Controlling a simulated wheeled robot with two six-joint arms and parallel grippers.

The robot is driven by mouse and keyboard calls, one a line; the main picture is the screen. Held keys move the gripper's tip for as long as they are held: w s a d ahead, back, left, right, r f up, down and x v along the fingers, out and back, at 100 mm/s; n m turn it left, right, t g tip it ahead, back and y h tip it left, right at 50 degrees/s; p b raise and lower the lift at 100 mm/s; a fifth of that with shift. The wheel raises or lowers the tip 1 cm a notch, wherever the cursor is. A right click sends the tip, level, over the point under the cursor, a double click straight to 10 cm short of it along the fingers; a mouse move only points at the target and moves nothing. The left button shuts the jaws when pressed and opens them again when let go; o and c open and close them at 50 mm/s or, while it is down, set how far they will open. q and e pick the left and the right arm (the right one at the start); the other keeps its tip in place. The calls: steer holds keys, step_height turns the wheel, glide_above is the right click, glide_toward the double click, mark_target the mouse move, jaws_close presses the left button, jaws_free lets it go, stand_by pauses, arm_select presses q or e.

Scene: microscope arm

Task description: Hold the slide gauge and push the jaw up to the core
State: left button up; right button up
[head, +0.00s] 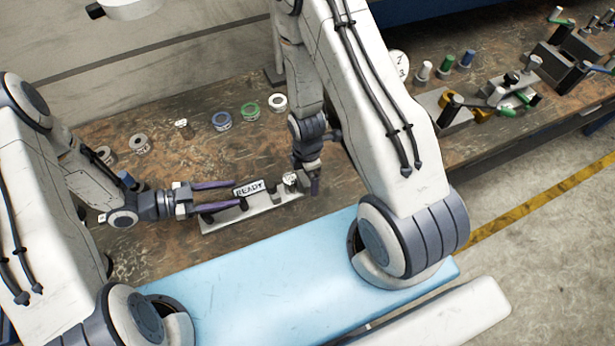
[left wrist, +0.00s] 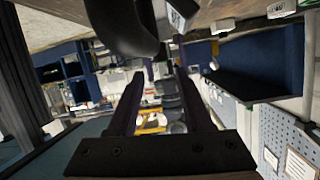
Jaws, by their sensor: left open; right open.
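I cannot tell which part is the jaw and which the core. My left gripper (head: 236,194) is open, its purple fingers reaching over the gauge's left part from the left. In the left wrist view its fingers (left wrist: 160,73) are apart with nothing clearly gripped. My right gripper (head: 314,186) points down beside the gauge's right end, open; its fingers are partly hidden.
Fixtures with coloured handles (head: 445,108) crowd the bench's right. A light blue padded surface (head: 270,285) lies in front. Some bench between rings and gauge is clear.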

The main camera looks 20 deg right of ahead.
steer(key=shift+f, duration=0.75)
